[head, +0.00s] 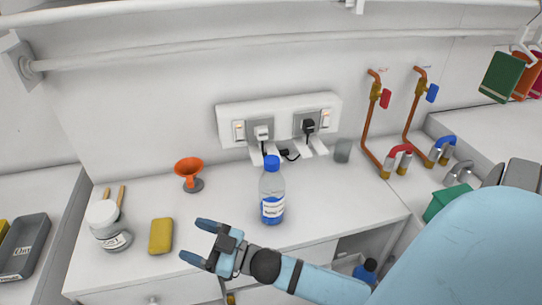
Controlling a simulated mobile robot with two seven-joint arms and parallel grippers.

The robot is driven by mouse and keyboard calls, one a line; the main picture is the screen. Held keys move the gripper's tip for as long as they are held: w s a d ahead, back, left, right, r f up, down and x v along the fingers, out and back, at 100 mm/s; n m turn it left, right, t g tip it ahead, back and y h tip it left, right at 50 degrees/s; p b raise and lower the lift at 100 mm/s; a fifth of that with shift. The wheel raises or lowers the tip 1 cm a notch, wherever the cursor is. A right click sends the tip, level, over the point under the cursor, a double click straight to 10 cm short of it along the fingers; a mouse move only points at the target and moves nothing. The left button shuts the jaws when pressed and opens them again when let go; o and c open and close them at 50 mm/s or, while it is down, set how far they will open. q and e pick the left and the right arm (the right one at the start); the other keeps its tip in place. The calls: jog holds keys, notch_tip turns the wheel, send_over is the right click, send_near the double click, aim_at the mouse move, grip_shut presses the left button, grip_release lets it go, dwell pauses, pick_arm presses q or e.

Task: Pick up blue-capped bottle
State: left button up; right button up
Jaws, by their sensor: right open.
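The blue-capped bottle (272,190) stands upright on the white counter, clear with a blue and white label, near the middle of the head view. My right gripper (197,241) is open and empty, to the left of and nearer than the bottle, with its fingers pointing left. The gripper and bottle look apart. My right arm comes in from the lower right and hides part of the counter's front edge. My left gripper is not in view.
Copper pipes (370,125) rise at the right. Another blue bottle (366,271) is below the counter.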

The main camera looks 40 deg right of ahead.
notch_tip(320, 180, up, 8)
jog(key=w+a+n+g+y, duration=0.1)
jog(key=a+n+g+y, duration=0.1)
jog(key=n+g+y, duration=0.5)
notch_tip(320, 180, up, 12)
jog(key=n+g+h+b, duration=0.5)
jog(key=g+h, duration=0.5)
jog(key=h, duration=0.8)
send_over(271, 160)
jog(key=s+b, duration=0.1)
jog(key=shift+m, duration=0.3)
notch_tip(271, 160, down, 7)
jog(key=shift+w+f+b, duration=0.1)
jog(key=shift+f+b, duration=0.05)
jog(key=shift+b, duration=0.3)
jog(key=shift+w+d+f+p, duration=0.1)
jog(key=shift+w+f+p, duration=0.1)
jog(key=shift+f, duration=1.3)
jog(key=shift+w+f+p, duration=0.15)
jog(key=shift+w+f, duration=0.05)
jog(key=shift+f, duration=1.3)
jog(key=shift+c, duration=0.2)
